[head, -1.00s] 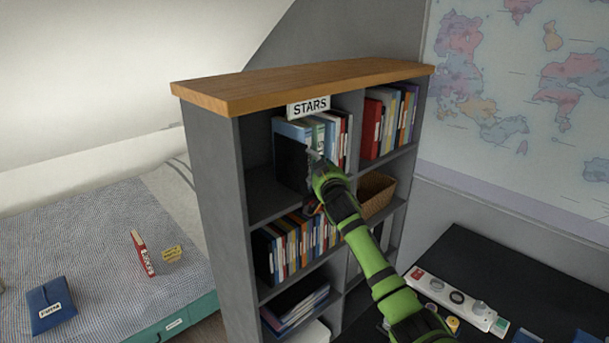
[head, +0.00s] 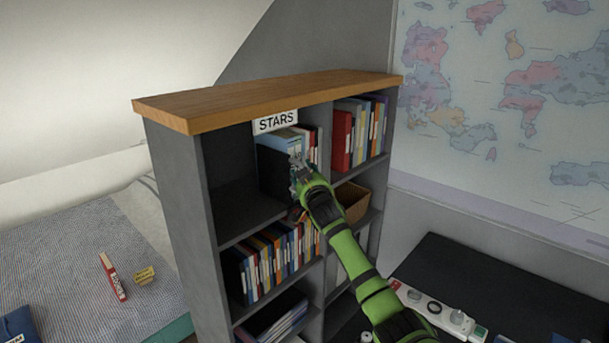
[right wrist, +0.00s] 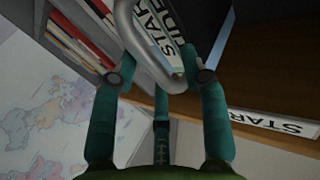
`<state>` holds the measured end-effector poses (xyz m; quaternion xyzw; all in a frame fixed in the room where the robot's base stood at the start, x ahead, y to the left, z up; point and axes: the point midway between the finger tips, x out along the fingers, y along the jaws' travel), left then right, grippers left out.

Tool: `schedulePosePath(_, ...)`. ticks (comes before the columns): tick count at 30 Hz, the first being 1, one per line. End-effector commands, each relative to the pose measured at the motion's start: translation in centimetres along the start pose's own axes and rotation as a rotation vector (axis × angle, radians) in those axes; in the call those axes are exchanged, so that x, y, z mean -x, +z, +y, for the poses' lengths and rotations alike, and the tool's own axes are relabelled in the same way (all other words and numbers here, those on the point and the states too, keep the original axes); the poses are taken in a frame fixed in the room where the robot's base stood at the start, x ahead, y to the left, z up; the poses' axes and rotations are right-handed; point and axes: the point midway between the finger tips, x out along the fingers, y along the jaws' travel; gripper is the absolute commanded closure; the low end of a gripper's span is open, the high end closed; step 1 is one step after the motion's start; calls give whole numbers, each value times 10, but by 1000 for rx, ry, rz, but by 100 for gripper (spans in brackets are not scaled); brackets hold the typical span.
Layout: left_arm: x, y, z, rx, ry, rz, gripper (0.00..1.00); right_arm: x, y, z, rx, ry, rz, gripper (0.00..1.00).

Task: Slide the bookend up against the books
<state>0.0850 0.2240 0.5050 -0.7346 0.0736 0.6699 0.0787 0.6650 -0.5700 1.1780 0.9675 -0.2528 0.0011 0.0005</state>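The dark bookend (head: 272,172) stands upright in the top left shelf compartment, at the left side of the row of books (head: 311,148). A light blue book (head: 283,140) shows just above and behind it. Any gap between bookend and books is hard to see. My right gripper (head: 298,176) is at the front of the compartment, by the bookend's right edge. In the right wrist view its teal fingers (right wrist: 160,62) stand apart around a grey curved piece that I cannot identify. A book lettered "STAR" (right wrist: 158,30) is just beyond. My left gripper is out of view.
The compartment is bare left of the bookend. A divider stands right of the books. A basket (head: 352,200) and more books (head: 270,262) fill nearby compartments.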

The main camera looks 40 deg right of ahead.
Motion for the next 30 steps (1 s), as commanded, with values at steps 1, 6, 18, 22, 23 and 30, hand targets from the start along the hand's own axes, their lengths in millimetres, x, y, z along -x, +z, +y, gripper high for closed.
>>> schedulePosePath(1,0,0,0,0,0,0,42,0,0,0,0,0,-1,56)
schedulePosePath(6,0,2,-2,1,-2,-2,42,2,1,-1,0,-1,-2,56)
schedulePosePath(18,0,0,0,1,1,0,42,54,2,-1,0,-2,-1,56)
schedulePosePath(22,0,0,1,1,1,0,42,78,1,-1,1,-2,-1,56)
schedulePosePath(23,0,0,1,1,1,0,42,83,1,-1,0,-2,0,56)
schedulePosePath(30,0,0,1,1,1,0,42,113,0,-1,0,-1,0,56)
